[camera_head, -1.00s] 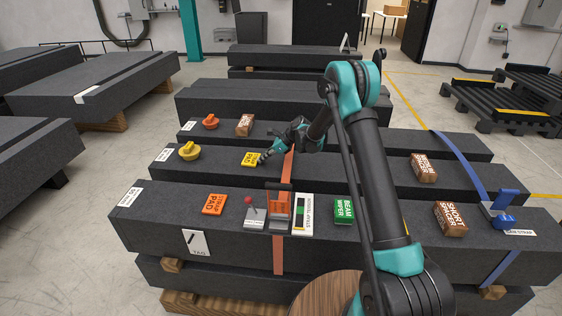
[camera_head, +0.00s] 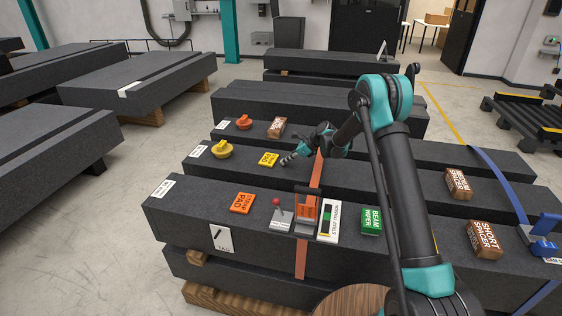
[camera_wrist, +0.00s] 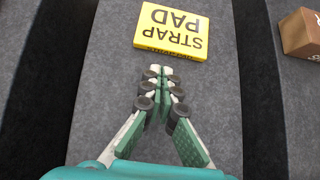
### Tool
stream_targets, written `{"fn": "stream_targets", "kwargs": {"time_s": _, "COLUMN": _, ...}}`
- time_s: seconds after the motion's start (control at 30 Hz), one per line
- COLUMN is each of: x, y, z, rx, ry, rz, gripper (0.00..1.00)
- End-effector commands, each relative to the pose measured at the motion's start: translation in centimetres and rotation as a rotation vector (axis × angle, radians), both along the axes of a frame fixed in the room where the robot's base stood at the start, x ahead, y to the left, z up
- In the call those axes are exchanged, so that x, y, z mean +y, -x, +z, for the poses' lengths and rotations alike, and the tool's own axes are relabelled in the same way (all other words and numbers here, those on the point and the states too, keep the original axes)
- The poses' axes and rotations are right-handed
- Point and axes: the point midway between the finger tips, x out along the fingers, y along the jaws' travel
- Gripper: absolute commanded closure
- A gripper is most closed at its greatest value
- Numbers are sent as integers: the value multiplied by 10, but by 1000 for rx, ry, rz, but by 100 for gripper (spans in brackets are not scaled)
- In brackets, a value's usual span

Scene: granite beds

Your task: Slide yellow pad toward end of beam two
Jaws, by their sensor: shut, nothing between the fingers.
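The yellow strap pad (camera_head: 268,159) lies flat on the middle granite beam (camera_head: 400,183), between a yellow knob-like piece (camera_head: 223,150) on its left and the orange strap on its right. In the wrist view the pad (camera_wrist: 172,32) is just ahead of my fingertips, its lettering upside down. My gripper (camera_head: 283,162) is low over the beam at the pad's right side, shut and empty. In the wrist view its fingertips (camera_wrist: 158,70) point at the pad's near edge. A white label (camera_head: 198,151) marks the beam's left end.
The orange strap (camera_head: 316,170) crosses the beams right of my gripper. A brown block (camera_head: 277,127) and an orange knob (camera_head: 244,122) sit on the beam behind. An orange pad (camera_head: 242,203) and a red-knobbed device (camera_head: 281,215) are on the front beam. Bare stone lies between pad and yellow knob.

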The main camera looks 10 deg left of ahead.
Motion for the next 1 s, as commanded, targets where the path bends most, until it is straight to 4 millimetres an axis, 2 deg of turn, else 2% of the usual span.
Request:
{"fn": "stream_targets", "kwargs": {"time_s": 0.03, "x": -11, "y": -2, "z": 0, "rx": 0, "ry": 0, "rz": -3, "gripper": 100}}
{"fn": "stream_targets", "kwargs": {"time_s": 0.2, "x": -38, "y": 1, "z": 29, "rx": 0, "ry": 0, "rz": -1, "gripper": 100}}
{"fn": "stream_targets", "kwargs": {"time_s": 0.4, "x": -64, "y": 3, "z": 55, "rx": -1, "ry": 1, "rz": -2, "gripper": 100}}
{"fn": "stream_targets", "kwargs": {"time_s": 0.7, "x": -84, "y": 7, "z": 74, "rx": -17, "ry": 9, "rz": 9, "gripper": 100}}
{"fn": "stream_targets", "kwargs": {"time_s": 0.87, "x": -113, "y": 27, "z": 92, "rx": -122, "ry": 68, "rz": 76, "gripper": 100}}
{"fn": "stream_targets", "kwargs": {"time_s": 1.0, "x": -156, "y": 58, "z": 111, "rx": -269, "ry": 161, "rz": 183, "gripper": 100}}
